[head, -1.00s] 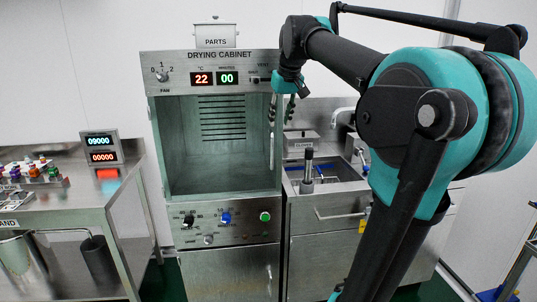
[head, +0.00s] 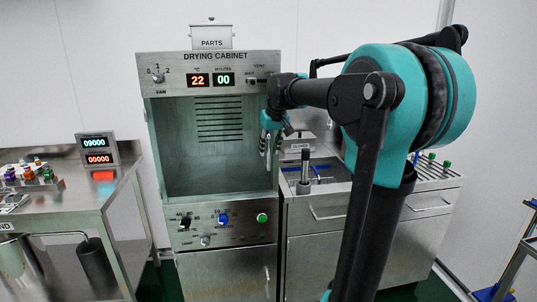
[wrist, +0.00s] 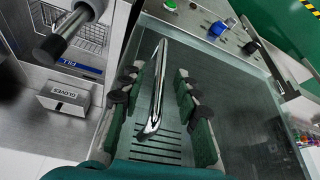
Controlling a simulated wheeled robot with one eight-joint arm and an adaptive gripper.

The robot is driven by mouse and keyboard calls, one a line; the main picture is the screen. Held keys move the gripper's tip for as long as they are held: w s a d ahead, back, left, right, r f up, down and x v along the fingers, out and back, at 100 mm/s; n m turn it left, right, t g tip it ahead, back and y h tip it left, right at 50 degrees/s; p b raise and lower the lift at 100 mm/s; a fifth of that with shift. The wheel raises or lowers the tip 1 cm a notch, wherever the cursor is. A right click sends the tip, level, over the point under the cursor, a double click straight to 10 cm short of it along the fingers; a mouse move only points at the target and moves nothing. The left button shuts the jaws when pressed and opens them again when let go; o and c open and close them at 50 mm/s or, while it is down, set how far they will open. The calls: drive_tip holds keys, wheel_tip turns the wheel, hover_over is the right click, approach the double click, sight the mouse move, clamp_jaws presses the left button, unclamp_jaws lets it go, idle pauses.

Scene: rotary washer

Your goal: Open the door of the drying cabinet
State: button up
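The drying cabinet (head: 207,60) stands in the middle of the head view. Its green-grey inside with back slots shows through what looks like a clear door (head: 205,165), which appears shut. The upright chrome door handle (head: 268,158) is at the cabinet's right edge, partly hidden by my gripper. In the wrist view, my gripper (wrist: 157,82) is open, with green-padded fingers on either side of the chrome handle (wrist: 158,85). Gaps show between the handle and both fingers. In the head view, my gripper (head: 274,132) is in front of the cabinet's right edge.
A sink counter (head: 315,188) stands right of the cabinet, with an upright grey cylinder (head: 304,168) at its front. A GLOVES box (wrist: 64,97) is beside the cabinet. A steel bench (head: 85,195) with a display is at the left. Cabinet knobs (head: 223,219) sit below the door.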

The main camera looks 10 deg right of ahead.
drive_tip(key=shift+x, duration=1.35)
drive_tip(key=shift+c, duration=0.2)
clamp_jaws()
